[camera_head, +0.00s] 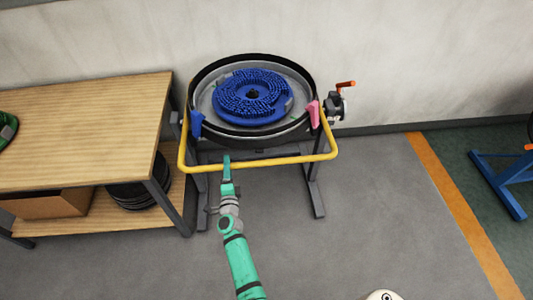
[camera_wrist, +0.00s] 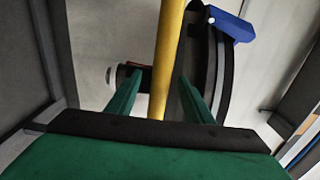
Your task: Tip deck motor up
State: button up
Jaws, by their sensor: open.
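The deck (camera_head: 202,82) is a round dark-rimmed pan with a blue bristled brush (camera_head: 250,95) facing up, on a dark stand. A yellow tubular bar (camera_head: 290,161) loops around its front and sides. My green gripper (camera_head: 227,160) is at the front stretch of this bar, left of its middle. In the wrist view, my gripper (camera_wrist: 157,78) is open, and the yellow bar (camera_wrist: 166,45) runs between its two fingers with gaps on both sides. How deep the bar sits is unclear. The motor itself is not clearly visible.
A blue clip (camera_head: 196,124) and a pink clip (camera_head: 314,114) sit at the rim. A wooden bench (camera_head: 80,130) stands close on the left. The grey floor (camera_head: 390,220) at front right is mostly clear.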

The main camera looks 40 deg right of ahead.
aim_at(224, 131)
jog(key=shift+d, duration=0.15)
jog(key=shift+s, duration=0.1)
grip_shut()
jog(key=shift+w+d+r, duration=0.15)
jog(key=shift+w+r, duration=0.1)
jog(key=shift+r, duration=0.95)
jog(key=shift+w+d+r, duration=0.1)
jog(key=shift+w+r, duration=0.2)
jog(key=shift+r, duration=0.95)
jog(key=shift+w+d+r, duration=0.15)
jog(key=shift+w+r, duration=0.1)
jog(key=shift+r, duration=0.95)
jog(key=r, duration=0.1)
jog(key=w+r, duration=0.1)
jog(key=r, duration=0.1)
jog(key=w+d+r, duration=0.1)
jog(key=r, duration=0.1)
jog(key=shift+r, duration=0.25)
jog(key=shift+w+d+r, duration=0.25)
jog(key=shift+r, duration=0.4)
